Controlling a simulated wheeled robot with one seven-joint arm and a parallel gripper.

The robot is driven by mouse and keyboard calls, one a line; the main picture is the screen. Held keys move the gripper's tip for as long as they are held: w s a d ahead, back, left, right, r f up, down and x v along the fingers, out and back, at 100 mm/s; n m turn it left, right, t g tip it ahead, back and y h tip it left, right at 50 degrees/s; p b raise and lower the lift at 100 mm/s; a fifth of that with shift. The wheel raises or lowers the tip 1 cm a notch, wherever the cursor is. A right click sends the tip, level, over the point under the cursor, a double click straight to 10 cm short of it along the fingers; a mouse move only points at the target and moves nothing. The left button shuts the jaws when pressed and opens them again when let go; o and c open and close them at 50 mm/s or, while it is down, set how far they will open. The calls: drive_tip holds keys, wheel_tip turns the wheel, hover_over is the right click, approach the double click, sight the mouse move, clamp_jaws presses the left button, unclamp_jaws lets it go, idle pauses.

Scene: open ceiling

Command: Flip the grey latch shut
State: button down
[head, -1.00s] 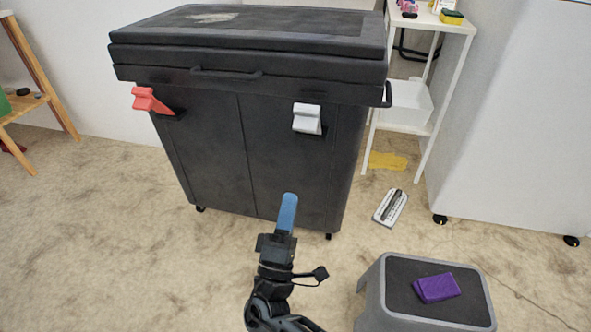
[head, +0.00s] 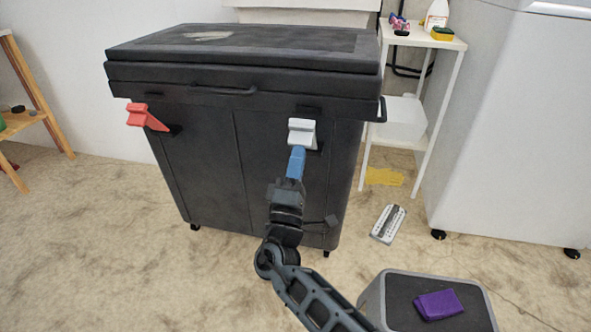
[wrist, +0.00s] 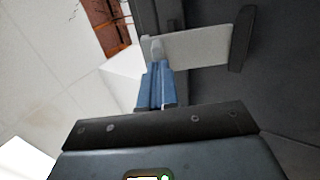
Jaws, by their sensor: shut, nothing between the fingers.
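The grey latch (head: 302,131) is on the right of the front of the black wheeled chest (head: 245,150), just under the lid. It tilts out from the chest front. In the wrist view the latch (wrist: 195,48) is a pale flat plate just beyond my fingers. My gripper (head: 297,150) has blue fingers and is shut and empty. Its tips are at the lower edge of the latch, touching it or very near; I cannot tell which. My gripper (wrist: 155,62) also shows in the wrist view, fingers together.
A red latch (head: 146,117) juts from the chest's left front. A white shelf (head: 440,75) is right of the chest.

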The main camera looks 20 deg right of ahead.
sight(303, 122)
drive_tip(key=shift+r, duration=0.1)
drive_tip(key=r+p, duration=0.1)
drive_tip(key=g+p, duration=0.1)
drive_tip(key=p, duration=0.1)
drive_tip(key=shift+w+d+r+y, duration=0.1)
drive_tip(key=shift+w+r+y, duration=0.1)
drive_tip(key=shift+r+y, duration=0.15)
drive_tip(key=r+p, duration=0.1)
drive_tip(key=p, duration=0.1)
drive_tip(key=g+y+p, duration=0.1)
drive_tip(key=p, duration=0.1)
drive_tip(key=w+r+g+p, duration=0.1)
drive_tip(key=p, duration=0.2)
drive_tip(key=shift+d+r+y, duration=0.25)
drive_tip(key=shift+d+r, duration=0.1)
drive_tip(key=shift+d, duration=0.05)
drive_tip(key=shift+w+d+r+g+y+p, duration=0.3)
drive_tip(key=shift+w+r+g+p, duration=0.15)
drive_tip(key=shift+p, duration=0.7)
drive_tip(key=shift+w+d+g+y+p, duration=0.15)
drive_tip(key=shift+w+g+y+p, duration=0.15)
drive_tip(key=shift+g+p, duration=0.2)
drive_tip(key=shift+w+d+r, duration=0.15)
drive_tip(key=shift+w+d, duration=0.15)
drive_tip(key=shift+w+d+r, duration=0.1)
drive_tip(key=shift+w, duration=0.05)
drive_tip(key=shift+d+r, duration=0.1)
drive_tip(key=shift+r, duration=0.05)
